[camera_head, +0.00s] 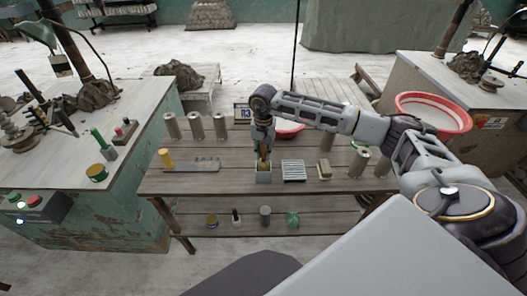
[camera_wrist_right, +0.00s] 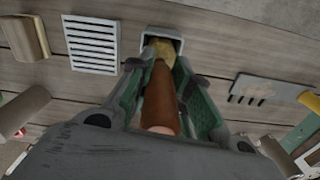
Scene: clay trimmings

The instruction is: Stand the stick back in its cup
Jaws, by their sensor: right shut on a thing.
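The stick (camera_wrist_right: 160,95) is brown and tapered, with a pale yellowish lower end. My right gripper (camera_head: 263,150) is shut on it and points down over the middle of the wooden table. The cup (camera_head: 264,179) is a small grey square holder on the table, directly under the gripper. In the right wrist view the stick runs between the green-padded fingers, and its yellowish end lies at the mouth of the cup (camera_wrist_right: 177,42). I cannot tell how deep the end sits in the cup. My left gripper is not in view.
A slatted white rack (camera_head: 293,171) and a wooden block (camera_head: 324,169) stand right of the cup. A flat grey toothed tool (camera_head: 200,165) and a yellow cylinder (camera_head: 166,159) lie to the left. Grey cylinders (camera_head: 196,126) and a red bowl (camera_head: 290,131) are behind.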

